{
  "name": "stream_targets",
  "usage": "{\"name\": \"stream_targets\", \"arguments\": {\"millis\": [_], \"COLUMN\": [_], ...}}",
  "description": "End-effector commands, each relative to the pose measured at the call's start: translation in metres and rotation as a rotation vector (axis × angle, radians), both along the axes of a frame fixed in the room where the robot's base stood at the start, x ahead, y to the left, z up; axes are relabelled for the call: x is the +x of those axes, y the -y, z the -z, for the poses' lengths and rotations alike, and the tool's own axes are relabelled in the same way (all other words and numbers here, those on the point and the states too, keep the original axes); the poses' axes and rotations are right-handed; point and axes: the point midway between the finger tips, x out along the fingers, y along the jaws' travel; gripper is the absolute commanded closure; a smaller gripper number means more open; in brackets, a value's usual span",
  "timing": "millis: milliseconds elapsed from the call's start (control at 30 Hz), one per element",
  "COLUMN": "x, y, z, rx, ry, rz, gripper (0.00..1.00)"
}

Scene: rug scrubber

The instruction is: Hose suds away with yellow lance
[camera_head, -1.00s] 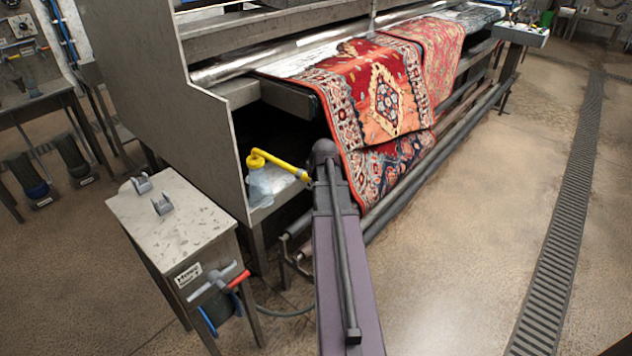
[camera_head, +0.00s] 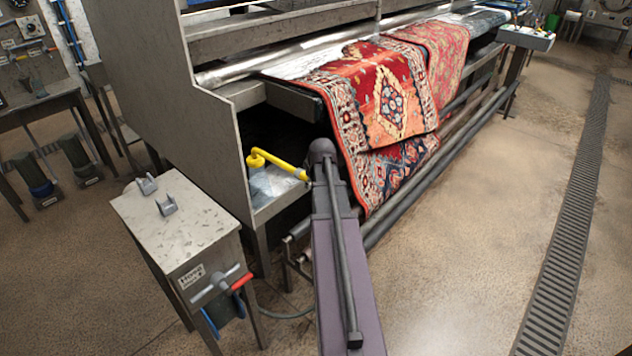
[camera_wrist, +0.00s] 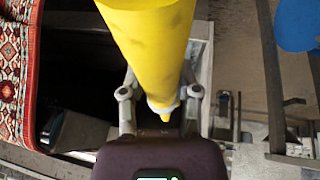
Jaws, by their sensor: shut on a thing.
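The yellow lance (camera_wrist: 150,45) runs up and out of the wrist view, between the two fingers of my gripper (camera_wrist: 159,93), which is shut on it. In the head view the lance (camera_head: 280,166) shows left of my arm, with a bent end over a low shelf at the machine's near end. My arm hides the gripper there. A pale, see-through patch (camera_head: 261,184) lies under the bent end; I cannot tell if it is water. The red patterned rug (camera_head: 392,105) hangs over the machine's front edge, right of the lance. Suds cannot be made out clearly.
A small metal stand (camera_head: 180,225) with two empty grey cradles and a hose label stands at front left. The big steel machine (camera_head: 215,120) fills the middle. Open floor (camera_head: 480,230) with a long drain grate (camera_head: 565,235) lies to the right.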

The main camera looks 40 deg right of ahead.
Motion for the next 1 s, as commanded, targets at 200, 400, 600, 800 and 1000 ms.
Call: {"name": "stream_targets", "arguments": {"millis": [200, 400, 600, 800, 1000], "x": [0.008, 0.014, 0.020, 0.025, 0.031], "y": [0.000, -0.001, -0.002, -0.002, -0.002], "z": [0.000, 0.000, 0.000, 0.000, 0.000], "rx": [0.000, 0.000, 0.000, -0.001, -0.001], "ry": [0.002, 0.002, 0.002, 0.002, 0.002], "rz": [0.000, -0.001, -0.001, 0.000, -0.001], "gripper": [1.00, 1.00, 1.00, 1.00, 1.00]}}
